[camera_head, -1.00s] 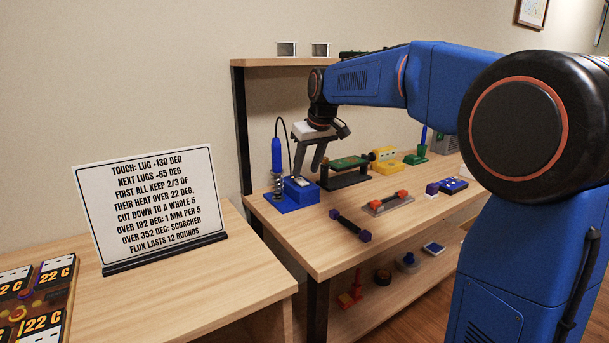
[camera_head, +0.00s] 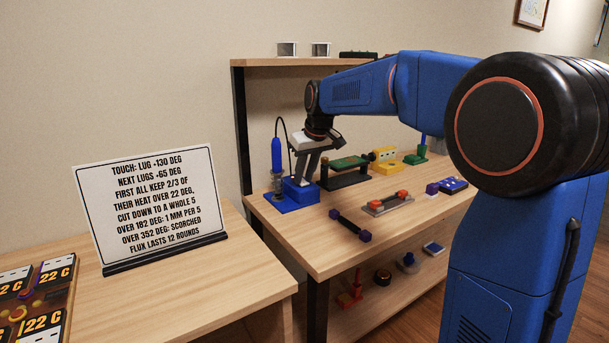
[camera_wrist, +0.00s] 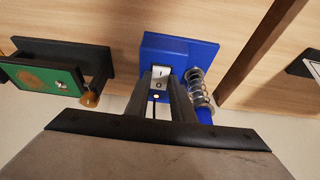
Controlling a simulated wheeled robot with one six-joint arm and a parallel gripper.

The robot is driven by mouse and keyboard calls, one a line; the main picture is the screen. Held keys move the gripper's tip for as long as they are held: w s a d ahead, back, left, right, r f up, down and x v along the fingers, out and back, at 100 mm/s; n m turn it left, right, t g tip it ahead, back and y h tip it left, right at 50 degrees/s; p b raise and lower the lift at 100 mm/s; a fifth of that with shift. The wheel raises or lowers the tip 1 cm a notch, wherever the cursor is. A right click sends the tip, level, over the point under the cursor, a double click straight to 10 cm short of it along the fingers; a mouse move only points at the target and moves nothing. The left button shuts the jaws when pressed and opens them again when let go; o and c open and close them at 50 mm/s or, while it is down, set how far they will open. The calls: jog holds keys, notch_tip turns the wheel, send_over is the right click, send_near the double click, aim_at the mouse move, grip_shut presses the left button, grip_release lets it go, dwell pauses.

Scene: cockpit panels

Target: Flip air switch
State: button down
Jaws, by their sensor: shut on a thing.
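The air switch (camera_wrist: 160,74) is a white rocker marked I and O on a blue station box (camera_wrist: 178,46) in the wrist view. The same blue box (camera_head: 305,194) shows on the workbench in the head view. My gripper (camera_wrist: 160,85) is over the box, its two fingers close together at the rocker's O end and shut on the switch. In the head view my gripper (camera_head: 302,180) reaches down to the top of the box. The exact contact is partly hidden by the fingers, and I cannot tell which way the rocker is tilted.
A blue-handled iron (camera_head: 276,155) stands in a coil spring (camera_wrist: 197,86) close beside my fingers. A green board on a black stand (camera_head: 345,178) is on the other side. A lettered sign (camera_head: 150,210) stands on the nearer table.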

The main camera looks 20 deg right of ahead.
jog(key=shift+w+a+r+g+h, duration=0.1)
jog(key=shift+w+g+h, duration=0.15)
jog(key=shift+g, duration=0.4)
jog(key=shift+w+a+g+h, duration=0.1)
jog(key=shift+w+g+h, duration=0.15)
jog(key=shift+g, duration=0.4)
jog(key=c, duration=1.5)
grip_release()
jog(key=r, duration=0.5)
jog(key=s+r, duration=0.1)
jog(key=r, duration=0.5)
jog(key=s+r, duration=0.1)
jog(key=r, duration=0.5)
jog(key=shift+s+d+r, duration=0.15)
jog(key=shift+d, duration=0.25)
jog(key=shift+s, duration=0.1)
